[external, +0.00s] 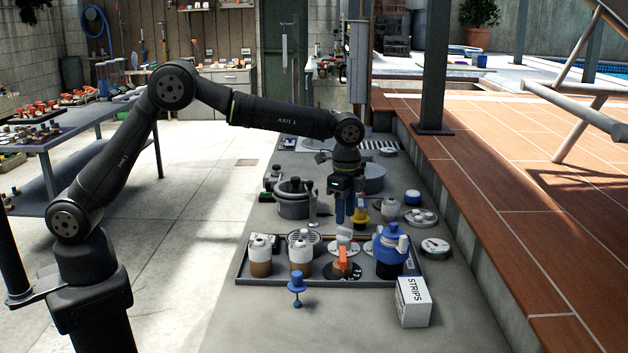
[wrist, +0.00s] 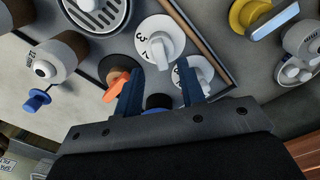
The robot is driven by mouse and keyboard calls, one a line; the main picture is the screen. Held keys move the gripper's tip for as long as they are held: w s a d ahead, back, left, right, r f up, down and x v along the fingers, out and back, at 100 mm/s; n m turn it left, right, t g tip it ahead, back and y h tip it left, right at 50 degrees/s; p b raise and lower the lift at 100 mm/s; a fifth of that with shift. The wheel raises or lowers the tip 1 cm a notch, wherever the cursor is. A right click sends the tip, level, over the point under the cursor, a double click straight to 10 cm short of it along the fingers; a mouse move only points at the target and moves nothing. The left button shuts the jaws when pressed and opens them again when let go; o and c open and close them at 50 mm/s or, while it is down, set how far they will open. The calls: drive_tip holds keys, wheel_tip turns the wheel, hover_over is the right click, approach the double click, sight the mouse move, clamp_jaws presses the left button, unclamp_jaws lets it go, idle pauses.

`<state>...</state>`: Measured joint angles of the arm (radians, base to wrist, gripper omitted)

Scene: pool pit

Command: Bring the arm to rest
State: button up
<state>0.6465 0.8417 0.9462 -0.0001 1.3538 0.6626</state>
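My gripper (external: 348,210) points down at the end of my raised, bent arm, above the back of a shallow tray (external: 240,272) of valves and dials. In the wrist view its two dark blue fingers are spread apart, with my gripper (wrist: 160,78) open and nothing held between them. A white dial knob (wrist: 160,42) shows just beyond the fingertips. An orange handle (wrist: 116,86) is beside the left finger, and another white knob (wrist: 196,72) is by the right one. The gap between fingertips and these parts is hard to judge.
A large blue-topped pot (external: 388,245) and a STRIPS box (external: 412,300) stand right of my gripper. A yellow knob (external: 360,214) is close by it. A small blue valve (external: 297,282) stands in front. A raised tiled deck (external: 500,180) borders the right; open floor lies left.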

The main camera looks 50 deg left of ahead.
sight(345, 228)
drive_tip(key=shift+f, duration=2)
wheel_tip(345, 228, up, 18)
wheel_tip(345, 228, down, 17)
drive_tip(key=shift+f, duration=0.6)
drive_tip(key=m, duration=0.5)
drive_tip(key=shift+r+m, duration=0.1)
drive_tip(key=shift+m, duration=0.3)
drive_tip(key=m, duration=0.5)
drive_tip(key=shift+r, duration=0.15)
